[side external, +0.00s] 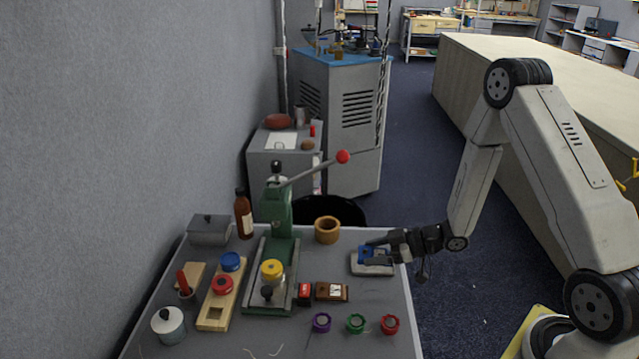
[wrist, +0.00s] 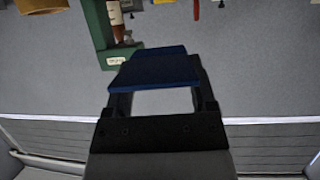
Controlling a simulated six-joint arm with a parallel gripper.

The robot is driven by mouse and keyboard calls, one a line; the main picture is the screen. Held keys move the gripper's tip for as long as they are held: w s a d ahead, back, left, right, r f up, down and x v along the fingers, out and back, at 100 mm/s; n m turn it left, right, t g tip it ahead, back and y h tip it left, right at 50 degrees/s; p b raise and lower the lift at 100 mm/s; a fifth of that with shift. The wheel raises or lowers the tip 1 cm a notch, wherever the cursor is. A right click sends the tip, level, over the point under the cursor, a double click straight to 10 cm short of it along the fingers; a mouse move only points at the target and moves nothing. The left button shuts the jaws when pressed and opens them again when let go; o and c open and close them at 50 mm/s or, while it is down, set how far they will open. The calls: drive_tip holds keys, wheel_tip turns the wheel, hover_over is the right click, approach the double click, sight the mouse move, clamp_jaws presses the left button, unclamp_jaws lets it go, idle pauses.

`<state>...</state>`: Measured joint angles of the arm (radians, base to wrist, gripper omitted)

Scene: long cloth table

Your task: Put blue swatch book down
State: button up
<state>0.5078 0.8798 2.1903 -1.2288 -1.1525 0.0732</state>
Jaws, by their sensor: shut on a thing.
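The blue swatch book (side external: 367,252) is in my gripper (side external: 374,249) near the right edge of the grey table. In the side view it shows as a small blue shape over a light grey slab or tray (side external: 372,269). In the wrist view the dark blue swatch book (wrist: 150,69) lies across the fingertips, and my gripper (wrist: 157,82) is shut on it. A paler patch shows between the fingers. I cannot tell whether the book touches the surface below, as the gripper partly hides it.
A green press (side external: 278,215) with a red-knobbed lever stands left of my gripper. A wooden cup (side external: 327,230) is behind. Purple (side external: 321,322), green (side external: 356,323) and red (side external: 390,324) rolls stand in front. Bare table (side external: 375,298) lies between the slab and these rolls.

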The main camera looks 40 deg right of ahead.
drive_tip(key=w+a+r+m+t+h, duration=0.3)
drive_tip(key=w+a+r+m+h, duration=0.2)
drive_tip(key=r, duration=0.5)
drive_tip(key=shift+w+r+m+h, duration=0.2)
drive_tip(key=shift+w+m+h, duration=0.9)
drive_tip(key=shift+m+h, duration=0.55)
drive_tip(key=shift+n, duration=0.25)
drive_tip(key=s+a+f+n+g+y, duration=0.1)
drive_tip(key=s+a+n+g+y, duration=0.2)
drive_tip(key=a+n+y, duration=0.4)
drive_tip(key=shift+s+a+f+n+g+y, duration=0.15)
drive_tip(key=shift+s+a+n+g+y, duration=0.25)
drive_tip(key=shift+s+n+y, duration=0.5)
drive_tip(key=shift+w, duration=0.15)
